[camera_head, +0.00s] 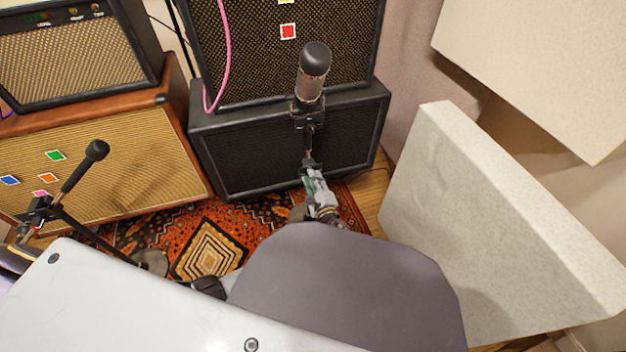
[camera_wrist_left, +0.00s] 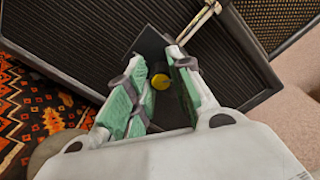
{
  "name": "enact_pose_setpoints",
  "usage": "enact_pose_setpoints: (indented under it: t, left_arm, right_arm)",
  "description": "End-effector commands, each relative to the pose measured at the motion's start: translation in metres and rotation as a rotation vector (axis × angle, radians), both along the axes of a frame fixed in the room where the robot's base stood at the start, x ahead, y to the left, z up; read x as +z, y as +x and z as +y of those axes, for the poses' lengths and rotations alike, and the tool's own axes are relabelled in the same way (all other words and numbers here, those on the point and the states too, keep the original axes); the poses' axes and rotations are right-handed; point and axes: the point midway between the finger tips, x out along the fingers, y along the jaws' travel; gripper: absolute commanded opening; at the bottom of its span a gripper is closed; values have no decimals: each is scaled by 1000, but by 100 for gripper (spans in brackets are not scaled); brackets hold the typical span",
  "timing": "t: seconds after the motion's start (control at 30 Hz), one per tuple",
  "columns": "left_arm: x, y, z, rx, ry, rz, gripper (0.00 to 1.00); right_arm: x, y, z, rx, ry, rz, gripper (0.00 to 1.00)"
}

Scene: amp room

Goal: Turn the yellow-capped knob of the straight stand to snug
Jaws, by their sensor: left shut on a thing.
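The straight stand (camera_head: 308,142) is upright in front of the black amp cabinet and carries a large dark-topped microphone (camera_head: 313,75). My left gripper (camera_head: 313,180) is at the stand below the microphone. In the left wrist view, the yellow-capped knob (camera_wrist_left: 160,82) sits between the green-padded fingers of my left gripper (camera_wrist_left: 160,68), which is shut on it. The knob is hidden behind the gripper in the head view. The lower stand is mostly hidden by my arm. My right gripper is not in view.
A second stand with a slim black microphone (camera_head: 80,170) is at the left. Black cabinets (camera_head: 230,150) stand close behind the straight stand. A pale panel (camera_head: 480,210) leans at the right. A patterned rug (camera_head: 190,225) lies below.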

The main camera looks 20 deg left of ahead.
Motion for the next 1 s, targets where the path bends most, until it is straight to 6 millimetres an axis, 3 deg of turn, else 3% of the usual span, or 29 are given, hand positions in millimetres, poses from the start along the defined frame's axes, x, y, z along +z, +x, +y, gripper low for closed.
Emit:
enact_pose_setpoints:
  t: [0.6, 1.0]
  left_arm:
    - [-3, -1, 1, 0, -378, -252, 0]
    - [-4, -1, 1, 1, -483, -323, 0]
  right_arm:
    - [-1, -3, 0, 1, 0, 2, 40]
    - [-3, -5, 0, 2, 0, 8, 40]
